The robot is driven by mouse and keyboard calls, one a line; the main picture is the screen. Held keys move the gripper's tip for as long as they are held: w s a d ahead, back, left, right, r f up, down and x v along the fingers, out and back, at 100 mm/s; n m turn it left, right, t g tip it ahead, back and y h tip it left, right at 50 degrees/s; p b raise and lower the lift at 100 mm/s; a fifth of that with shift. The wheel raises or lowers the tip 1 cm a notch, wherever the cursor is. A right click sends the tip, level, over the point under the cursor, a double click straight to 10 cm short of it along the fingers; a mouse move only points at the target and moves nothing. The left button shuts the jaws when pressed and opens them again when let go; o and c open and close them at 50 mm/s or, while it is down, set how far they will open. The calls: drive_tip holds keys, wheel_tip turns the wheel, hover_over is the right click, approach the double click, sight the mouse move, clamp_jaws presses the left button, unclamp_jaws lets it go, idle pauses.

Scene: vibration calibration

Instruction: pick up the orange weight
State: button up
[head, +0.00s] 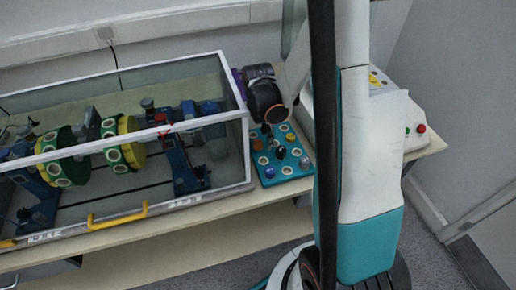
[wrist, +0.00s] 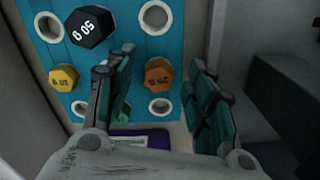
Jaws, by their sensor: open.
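The orange weight (wrist: 158,75) is a small hexagonal piece on the teal board (wrist: 140,40) in the wrist view. It shows between the two fingers of my gripper (wrist: 161,60), which are apart and empty. The weight looks deeper than the fingers, and I see no contact. In the head view, the teal board (head: 269,181) carries several small weights. The fingers are hard to make out there, and I cannot surely tell which weight is orange.
A clear-walled case (head: 150,208) with green and yellow wheels stands left of the board. Its yellow handle (head: 117,216) faces the front. A control box with a red button (head: 421,128) stands to the right. The board has white-ringed empty holes (wrist: 160,106).

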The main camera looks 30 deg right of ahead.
drive_tip(key=shift+f, duration=0.55)
drive_tip(key=c, duration=0.9)
drive_tip(key=shift+r, duration=0.2)
